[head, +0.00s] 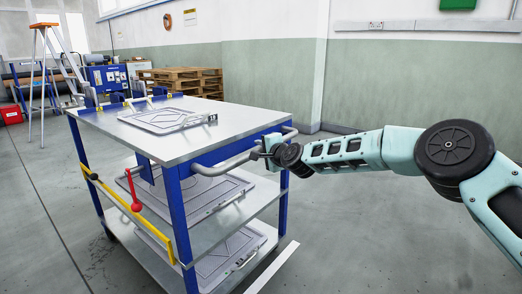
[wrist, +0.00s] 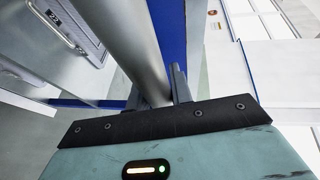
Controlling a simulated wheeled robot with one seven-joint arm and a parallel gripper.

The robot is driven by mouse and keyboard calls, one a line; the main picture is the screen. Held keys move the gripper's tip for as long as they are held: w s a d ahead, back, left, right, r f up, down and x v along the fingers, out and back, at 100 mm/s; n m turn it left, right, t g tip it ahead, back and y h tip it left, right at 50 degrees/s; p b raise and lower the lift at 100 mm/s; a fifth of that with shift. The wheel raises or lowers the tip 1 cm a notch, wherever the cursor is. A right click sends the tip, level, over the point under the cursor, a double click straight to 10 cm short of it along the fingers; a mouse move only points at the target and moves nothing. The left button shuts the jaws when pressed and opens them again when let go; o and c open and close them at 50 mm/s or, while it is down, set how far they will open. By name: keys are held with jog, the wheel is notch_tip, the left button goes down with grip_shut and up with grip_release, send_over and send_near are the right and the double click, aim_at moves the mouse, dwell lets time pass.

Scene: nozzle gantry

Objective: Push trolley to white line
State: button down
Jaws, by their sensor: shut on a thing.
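The trolley (head: 160,142) stands in the left half of the head view, with blue posts, a metal top and lower shelves. A grey tube handle (head: 225,165) runs along its near right end. My gripper (head: 265,152) comes from the right and is shut on this handle. In the wrist view the handle (wrist: 125,45) runs down between the fingers of my gripper (wrist: 160,92). The white line (head: 271,268) lies on the floor beside the trolley's near right corner; only a short piece shows.
Grey lidded cases (head: 168,119) lie on the trolley's top and shelves. A yellow bar with a red lever (head: 132,190) is on its left side. Wooden pallets (head: 183,80), a ladder (head: 43,75) and a red box (head: 11,114) stand behind. Floor to the right is bare.

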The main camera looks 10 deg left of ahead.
jog(key=shift+w+a, duration=0.25)
jog(key=shift+r, duration=0.1)
jog(key=c, duration=1.3)
grip_release()
jog(key=shift+a, duration=0.2)
jog(key=shift+o, duration=0.2)
jog(key=shift+d, duration=0.1)
jog(key=p+v, duration=0.2)
jog(key=v, duration=1.5)
jog(key=shift+s, duration=0.15)
